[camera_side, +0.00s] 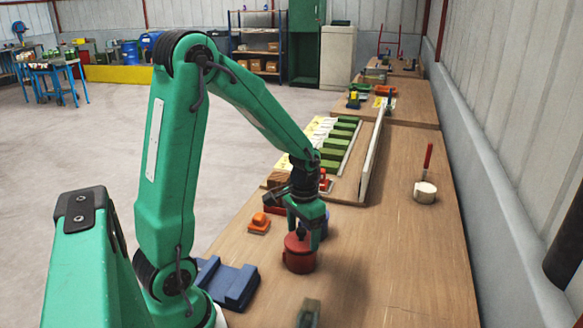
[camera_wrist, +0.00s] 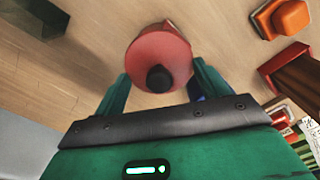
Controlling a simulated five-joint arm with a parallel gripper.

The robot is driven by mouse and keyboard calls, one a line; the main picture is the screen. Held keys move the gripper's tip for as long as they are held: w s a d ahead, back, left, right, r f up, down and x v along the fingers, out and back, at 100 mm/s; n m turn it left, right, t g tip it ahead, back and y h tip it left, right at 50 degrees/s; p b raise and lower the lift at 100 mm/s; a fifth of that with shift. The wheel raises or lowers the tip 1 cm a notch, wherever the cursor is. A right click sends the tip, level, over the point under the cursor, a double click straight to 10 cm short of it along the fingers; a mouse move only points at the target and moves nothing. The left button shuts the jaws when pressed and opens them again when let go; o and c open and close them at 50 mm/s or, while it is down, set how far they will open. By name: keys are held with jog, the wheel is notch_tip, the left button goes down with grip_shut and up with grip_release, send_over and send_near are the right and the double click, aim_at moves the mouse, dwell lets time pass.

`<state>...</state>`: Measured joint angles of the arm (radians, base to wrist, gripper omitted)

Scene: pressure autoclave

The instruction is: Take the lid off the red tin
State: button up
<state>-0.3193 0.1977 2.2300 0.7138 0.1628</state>
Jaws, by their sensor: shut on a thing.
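The red tin (camera_side: 299,262) stands upright on the wooden bench, below my gripper (camera_side: 305,226). Its round red lid (camera_wrist: 150,52) has a black knob (camera_wrist: 160,78) and fills the upper middle of the wrist view. The lid looks seated on the tin in the side view. My gripper's two green fingers (camera_wrist: 160,85) come down on either side of the lid, and the gripper is shut on it. The exact contact points of the fingertips are hidden. A small red tab shows at the far edge of the lid in the wrist view.
An orange block on a base (camera_side: 259,223) lies left of the tin. A blue slotted block (camera_side: 228,284) is nearer, beside my base. A white pot with a red handle (camera_side: 425,192) stands to the right. A green-blocked rack (camera_side: 345,140) is behind.

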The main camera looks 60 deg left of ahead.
aim_at(303, 228)
jog(key=shift+r, duration=0.45)
notch_tip(303, 228, up, 2)
jog(key=shift+r, duration=0.1)
jog(key=s+d+r, duration=0.2)
jog(key=d+r, duration=0.5)
jog(key=d, duration=0.4)
jog(key=shift+s+d, duration=0.2)
jog(key=shift+s, duration=0.1)
jog(key=s+a+f+n, duration=0.2)
jog(key=a+f+n, duration=0.1)
jog(key=a, duration=0.3)
jog(key=s+a+f+n, duration=0.3)
jog(key=a+n, duration=0.2)
jog(key=n, duration=0.1)
jog(key=shift+s+a+f, duration=0.15)
jog(key=shift+s+a, duration=0.2)
jog(key=shift+a, duration=0.05)
jog(key=shift+a+f, duration=0.1)
